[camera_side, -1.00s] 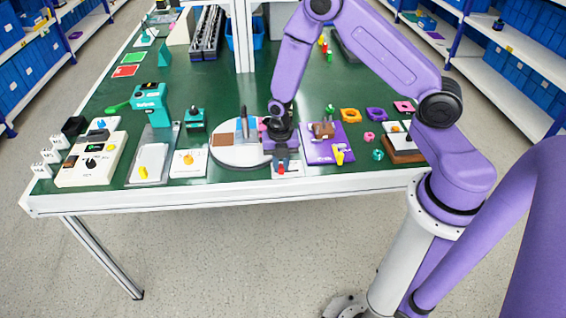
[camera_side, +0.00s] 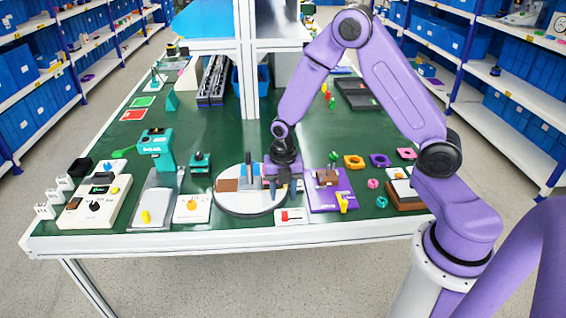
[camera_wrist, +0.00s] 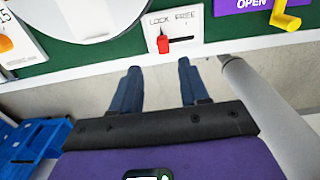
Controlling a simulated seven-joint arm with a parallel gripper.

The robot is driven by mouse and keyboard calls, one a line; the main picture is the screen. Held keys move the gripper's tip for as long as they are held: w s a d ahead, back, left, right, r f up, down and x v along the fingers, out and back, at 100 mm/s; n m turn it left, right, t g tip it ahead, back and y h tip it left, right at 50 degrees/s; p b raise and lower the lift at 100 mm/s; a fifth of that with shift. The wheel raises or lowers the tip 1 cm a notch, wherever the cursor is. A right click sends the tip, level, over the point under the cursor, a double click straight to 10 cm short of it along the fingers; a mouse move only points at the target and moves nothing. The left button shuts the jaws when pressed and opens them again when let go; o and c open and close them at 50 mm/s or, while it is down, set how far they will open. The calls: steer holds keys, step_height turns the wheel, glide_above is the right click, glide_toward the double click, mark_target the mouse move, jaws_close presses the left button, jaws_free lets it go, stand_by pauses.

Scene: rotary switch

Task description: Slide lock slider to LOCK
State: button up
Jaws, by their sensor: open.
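The lock slider is a small white plate (camera_side: 297,215) at the table's front edge with a red knob (camera_side: 285,215). In the wrist view the plate (camera_wrist: 190,33) reads LOCK on the left and FREE on the right. The red knob (camera_wrist: 163,44) stands at the left, below the LOCK word. My gripper (camera_side: 284,186) is above and behind the plate in the side view, apart from the knob. In the wrist view my gripper's (camera_wrist: 158,66) two dark blue fingers are spread, with nothing between them.
A round white disc (camera_side: 238,205) with upright posts is to the plate's left. A purple board (camera_side: 318,202) with a yellow handle (camera_side: 345,203) is to its right. The table's front edge (camera_side: 250,236) is close. Green surface lies open farther back.

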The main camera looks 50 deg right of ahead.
step_height(320, 180, up, 10)
stand_by(0.4)
steer(key=shift+s+a, duration=0.1)
steer(key=s+a+r+m, duration=0.3)
steer(key=s+m, duration=0.1)
steer(key=s, duration=0.2)
steer(key=s+a+r+m, duration=0.2)
steer(key=s+a+m, duration=0.1)
steer(key=s, duration=0.4)
steer(key=s+d+r+m, duration=0.1)
steer(key=s+r+m, duration=0.1)
steer(key=s+m, duration=0.5)
steer(key=s, duration=0.6)
steer(key=shift+d, duration=0.4)
stand_by(0.8)
